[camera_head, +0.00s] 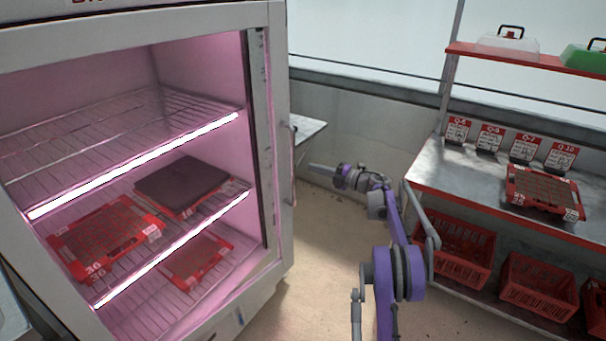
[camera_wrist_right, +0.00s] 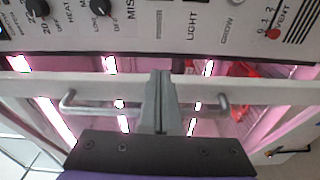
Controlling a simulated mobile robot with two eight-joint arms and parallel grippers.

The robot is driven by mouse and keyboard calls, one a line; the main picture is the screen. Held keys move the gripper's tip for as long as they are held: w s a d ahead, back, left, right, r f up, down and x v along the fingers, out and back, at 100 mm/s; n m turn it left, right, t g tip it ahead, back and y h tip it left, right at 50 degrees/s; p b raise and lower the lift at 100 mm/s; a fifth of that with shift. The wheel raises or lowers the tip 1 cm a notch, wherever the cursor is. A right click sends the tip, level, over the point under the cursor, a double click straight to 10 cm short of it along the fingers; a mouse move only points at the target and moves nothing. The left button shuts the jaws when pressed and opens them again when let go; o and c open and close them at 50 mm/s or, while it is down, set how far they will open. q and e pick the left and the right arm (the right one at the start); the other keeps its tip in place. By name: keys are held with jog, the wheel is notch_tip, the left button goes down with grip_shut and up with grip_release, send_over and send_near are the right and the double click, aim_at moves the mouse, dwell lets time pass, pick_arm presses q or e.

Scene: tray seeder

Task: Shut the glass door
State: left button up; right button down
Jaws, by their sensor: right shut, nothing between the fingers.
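The glass door stands at the right of the lit white cabinet in the head view, seen nearly edge-on, its pale frame (camera_head: 281,105) beside the opening. How far it stands open is hard to tell. Its grey bar handle (camera_head: 292,165) faces right. My right gripper (camera_head: 322,168) is just right of the handle, pointing left at it, shut and empty. In the right wrist view the handle (camera_wrist_right: 95,109) crosses behind my shut fingers (camera_wrist_right: 160,85), which lie between its two ends. Contact cannot be told. My left gripper is out of view.
The cabinet holds wire shelves (camera_head: 75,120) with red seed trays (camera_head: 105,237). A metal bench (camera_head: 440,170) with a tray and red crates (camera_head: 535,285) stands right of my arm. Bare floor (camera_head: 315,270) lies between. Control knobs (camera_wrist_right: 100,8) show in the wrist view.

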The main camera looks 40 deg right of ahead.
aim_at(295, 184)
jog(key=s+a+f+m+h, duration=0.1)
jog(key=s+a+m+h, duration=0.3)
jog(key=s+a+m, duration=0.5)
jog(key=s+a+f+m+h, duration=0.1)
jog(key=s+a+m+h, duration=0.35)
jog(key=m, duration=0.85)
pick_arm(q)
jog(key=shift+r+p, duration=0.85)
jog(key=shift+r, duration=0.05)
pick_arm(e)
jog(key=shift+y, duration=0.55)
jog(key=w+d, duration=0.1)
jog(key=w, duration=0.3)
jog(key=w+d, duration=0.1)
jog(key=w, duration=0.3)
jog(key=w+d, duration=0.2)
jog(key=w, duration=0.2)
jog(key=shift+w+d+f, duration=0.1)
jog(key=shift+w+f, duration=0.05)
jog(key=shift+f, duration=0.1)
